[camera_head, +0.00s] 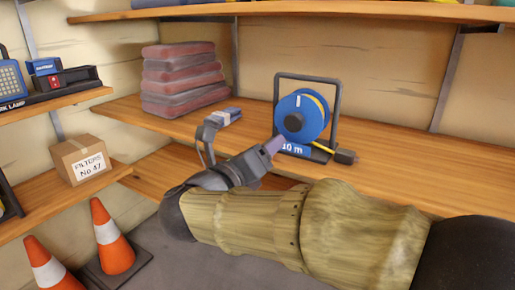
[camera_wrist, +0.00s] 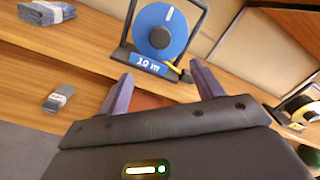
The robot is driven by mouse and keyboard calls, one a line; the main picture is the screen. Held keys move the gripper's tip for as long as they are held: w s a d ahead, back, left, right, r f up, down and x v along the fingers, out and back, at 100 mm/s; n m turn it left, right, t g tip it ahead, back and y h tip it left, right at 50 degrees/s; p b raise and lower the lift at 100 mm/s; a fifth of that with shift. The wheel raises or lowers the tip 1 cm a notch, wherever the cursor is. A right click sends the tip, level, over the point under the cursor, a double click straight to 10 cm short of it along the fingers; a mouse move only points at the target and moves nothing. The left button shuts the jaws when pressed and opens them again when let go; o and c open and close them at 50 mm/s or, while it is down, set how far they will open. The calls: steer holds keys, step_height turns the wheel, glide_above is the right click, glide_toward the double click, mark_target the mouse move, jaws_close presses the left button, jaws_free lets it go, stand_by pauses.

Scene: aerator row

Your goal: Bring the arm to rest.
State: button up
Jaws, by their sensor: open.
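My gripper (camera_head: 273,147) is raised in front of the shelf, with my arm reaching in from the right in the head view. In the wrist view my gripper (camera_wrist: 160,78) shows two purple fingers spread apart with nothing between them. A blue cable reel (camera_head: 299,115) marked "10 m" stands upright in a dark frame on the middle shelf (camera_head: 400,180). It also shows in the wrist view (camera_wrist: 171,35), beyond the fingertips. I cannot tell the exact gap between fingers and reel; no grip on it shows.
An upper shelf (camera_head: 300,12) runs overhead.

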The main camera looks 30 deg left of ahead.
steer(key=shift+s, duration=0.6)
steer(key=w+d+r+n+y+p, duration=0.4)
steer(key=w+r+n+p, duration=0.5)
steer(key=p, duration=0.4)
steer(key=w+d+r+n+g+y+p, duration=0.1)
steer(key=w+d+r+n+g+p, duration=0.4)
steer(key=d+n+p, duration=0.65)
steer(key=s+d+r+n+g+h+p, duration=0.25)
steer(key=s+d+n+g+p, duration=0.2)
steer(key=d+p, duration=0.95)
steer(key=s+d+r+n+g+h+p, duration=0.2)
steer(key=s+d+g+p, duration=0.4)
steer(key=s+d+p, duration=0.6)
step_height(320, 180, up, 2)
steer(key=shift+s+d+r+n+p, duration=0.1)
steer(key=shift+s+d+n+p, duration=0.05)
steer(key=shift+s+n+p, duration=0.65)
